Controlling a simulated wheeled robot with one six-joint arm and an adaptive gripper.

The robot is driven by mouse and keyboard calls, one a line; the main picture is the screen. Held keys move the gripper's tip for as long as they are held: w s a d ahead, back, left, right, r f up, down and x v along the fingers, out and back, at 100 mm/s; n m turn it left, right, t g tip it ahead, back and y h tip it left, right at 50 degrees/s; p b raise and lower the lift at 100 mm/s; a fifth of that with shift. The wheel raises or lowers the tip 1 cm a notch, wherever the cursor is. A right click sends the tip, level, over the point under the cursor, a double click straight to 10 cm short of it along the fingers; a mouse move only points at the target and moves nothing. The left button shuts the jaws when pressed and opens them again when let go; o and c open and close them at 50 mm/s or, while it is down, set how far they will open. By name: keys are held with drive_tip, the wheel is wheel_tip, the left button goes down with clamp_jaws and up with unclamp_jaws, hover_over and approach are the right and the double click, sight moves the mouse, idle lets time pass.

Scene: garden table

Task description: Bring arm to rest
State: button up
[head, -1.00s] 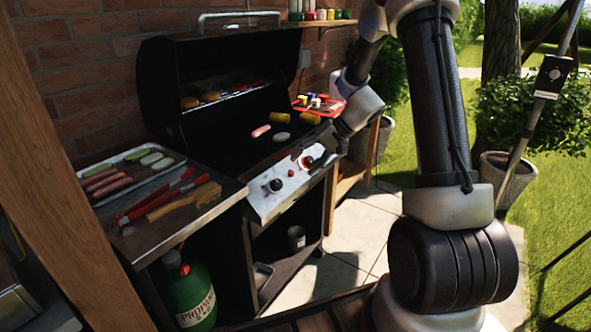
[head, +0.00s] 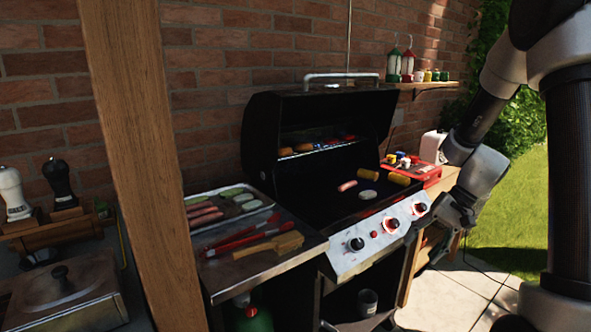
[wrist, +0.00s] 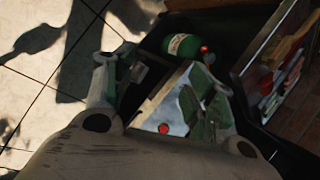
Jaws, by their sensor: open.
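My arm comes down from the upper right in the head view. My gripper (head: 425,238) hangs in front of the right end of the black grill (head: 318,117), near its knob panel. In the wrist view my gripper (wrist: 152,78) points downward, with its two fingers spread wide apart and nothing between them. The grill's lid is up. A sausage (head: 347,186), corn (head: 397,179) and a pale round slice (head: 369,194) lie on the grill.
A tray (head: 229,215) of sausages and slices, red tongs (head: 241,239) and a wooden brush (head: 270,248) lie on the side shelf. A green propane bottle (wrist: 184,46) stands below. A wooden post (head: 148,160) rises at left. Paving (head: 450,295) is open in front right.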

drive_tip(key=s+d+r+n+t+h, duration=0.3)
drive_tip(key=s+r+h, duration=0.3)
drive_tip(key=s+r, duration=1.2)
drive_tip(key=shift+s+d+n+t, duration=0.15)
drive_tip(key=shift+s+n+t, duration=0.65)
drive_tip(key=shift+s, duration=0.1)
drive_tip(key=shift+r, duration=0.1)
